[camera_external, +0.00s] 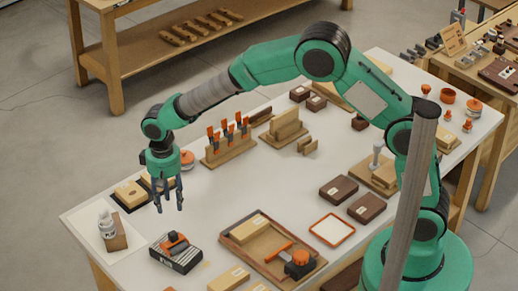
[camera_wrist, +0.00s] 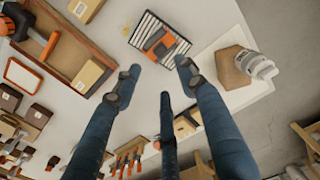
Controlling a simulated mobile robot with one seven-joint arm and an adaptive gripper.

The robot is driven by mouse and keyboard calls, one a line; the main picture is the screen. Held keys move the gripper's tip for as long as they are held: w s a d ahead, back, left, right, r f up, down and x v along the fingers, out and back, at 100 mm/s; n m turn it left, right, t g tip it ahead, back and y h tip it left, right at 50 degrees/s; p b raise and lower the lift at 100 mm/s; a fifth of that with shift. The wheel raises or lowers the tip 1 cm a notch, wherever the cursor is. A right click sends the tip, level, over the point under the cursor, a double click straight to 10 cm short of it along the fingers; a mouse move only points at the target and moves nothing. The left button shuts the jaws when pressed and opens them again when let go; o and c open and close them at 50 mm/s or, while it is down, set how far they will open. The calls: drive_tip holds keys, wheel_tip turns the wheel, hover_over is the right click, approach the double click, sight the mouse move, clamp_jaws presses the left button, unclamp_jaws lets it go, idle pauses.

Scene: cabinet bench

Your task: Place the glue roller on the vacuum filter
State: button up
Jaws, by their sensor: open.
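A striped black-and-white box (camera_external: 182,262), which looks like the vacuum filter, lies near the table's front left edge; it also shows in the wrist view (camera_wrist: 140,25). A small orange-and-black tool (camera_external: 175,240) rests on top of it and shows in the wrist view (camera_wrist: 160,45). Another orange-and-black tool with a long orange handle (camera_external: 297,262) lies in the wooden tray. I cannot tell for certain which tool is the glue roller. My gripper (camera_external: 170,207) points down, open and empty, above the table behind the striped box. Its spread fingers (camera_wrist: 160,80) show in the wrist view.
The wooden tray (camera_external: 222,238) holds a tan box (camera_external: 248,229). A white bottle (camera_external: 106,225) stands beside a brown block at the left corner. A rack of orange-handled tools (camera_external: 228,152) stands behind my gripper. The table's middle is mostly clear.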

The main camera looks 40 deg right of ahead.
drive_tip(key=s+d+r+t, duration=0.1)
drive_tip(key=s+d+r, duration=0.4)
drive_tip(key=d+r, duration=0.6)
drive_tip(key=s+d+r+t, duration=0.1)
drive_tip(key=s+d+r, duration=0.3)
drive_tip(key=d+r, duration=0.65)
drive_tip(key=s+d+r+t, duration=0.1)
drive_tip(key=s+d+r, duration=0.2)
drive_tip(key=s+d, duration=0.5)
drive_tip(key=s+d+r+t, duration=0.2)
drive_tip(key=s+d, duration=0.6)
drive_tip(key=s, duration=0.8)
drive_tip(key=shift+d+r+t, duration=0.2)
drive_tip(key=shift+r+t, duration=0.1)
drive_tip(key=shift+r, duration=0.2)
drive_tip(key=shift+s+f, duration=0.1)
